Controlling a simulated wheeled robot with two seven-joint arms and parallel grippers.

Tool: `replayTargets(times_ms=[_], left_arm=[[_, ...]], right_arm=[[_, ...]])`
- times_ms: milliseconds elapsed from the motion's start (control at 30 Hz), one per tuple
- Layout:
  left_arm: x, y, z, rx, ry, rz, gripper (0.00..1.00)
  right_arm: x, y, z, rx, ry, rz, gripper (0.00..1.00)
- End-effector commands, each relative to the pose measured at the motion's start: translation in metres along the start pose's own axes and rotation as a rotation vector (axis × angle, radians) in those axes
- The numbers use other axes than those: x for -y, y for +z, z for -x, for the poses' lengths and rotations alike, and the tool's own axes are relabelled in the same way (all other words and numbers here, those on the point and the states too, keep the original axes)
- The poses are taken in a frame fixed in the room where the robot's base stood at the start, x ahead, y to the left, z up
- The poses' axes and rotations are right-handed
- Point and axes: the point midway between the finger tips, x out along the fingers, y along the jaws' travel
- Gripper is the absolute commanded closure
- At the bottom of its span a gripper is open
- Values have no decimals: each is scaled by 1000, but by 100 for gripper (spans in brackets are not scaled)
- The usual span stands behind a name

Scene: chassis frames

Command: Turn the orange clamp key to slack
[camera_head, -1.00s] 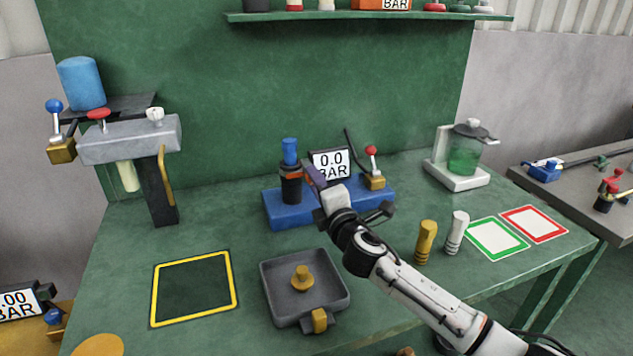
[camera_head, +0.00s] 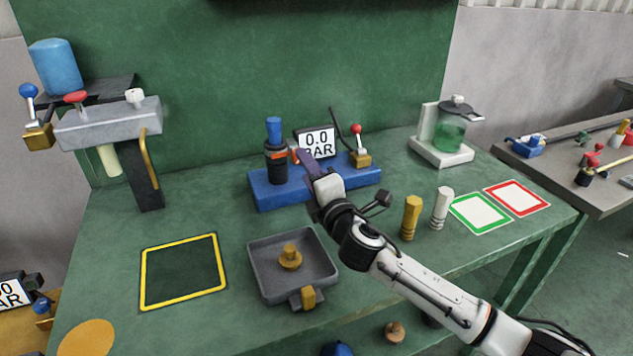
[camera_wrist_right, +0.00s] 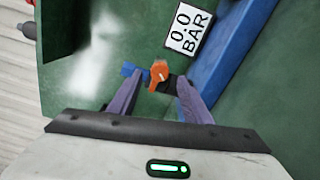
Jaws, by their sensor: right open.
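The orange clamp key (camera_head: 294,155) projects from the right side of an orange band around the black cylinder (camera_head: 277,168), which has a blue top and stands on a blue base (camera_head: 263,196). My right gripper (camera_head: 303,158), with purple fingers, is just right of the key. In the right wrist view, the orange key (camera_wrist_right: 159,72) shows between and just beyond the two spread fingers of the open right gripper (camera_wrist_right: 156,92). I cannot tell whether a finger touches it. My left gripper is not in view.
A gauge reading 0.0 BAR (camera_head: 317,142) stands behind the gripper, with a red-knobbed lever (camera_head: 356,140) to its right. A grey tray (camera_head: 262,283) lies in front. Two pegs, brass (camera_head: 411,217) and white (camera_head: 441,207), stand right of my forearm.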

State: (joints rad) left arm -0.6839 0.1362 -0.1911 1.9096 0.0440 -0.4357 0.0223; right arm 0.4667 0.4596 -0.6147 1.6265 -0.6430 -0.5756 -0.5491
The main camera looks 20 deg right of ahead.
Motion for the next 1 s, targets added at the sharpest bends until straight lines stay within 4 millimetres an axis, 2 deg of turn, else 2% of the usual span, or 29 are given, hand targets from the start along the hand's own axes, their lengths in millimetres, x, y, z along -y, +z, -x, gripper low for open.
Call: replayTargets(times_ms=[33, 200, 400, 1000], left_arm=[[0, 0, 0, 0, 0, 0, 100], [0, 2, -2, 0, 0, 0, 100], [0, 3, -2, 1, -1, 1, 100], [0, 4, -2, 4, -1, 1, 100]], right_arm=[[1, 0, 11, -2, -1, 0, 55], [1, 0, 41, -1, -1, 1, 55], [1, 0, 61, 1, -1, 1, 55], [0, 0, 64, 1, 0, 1, 55]])
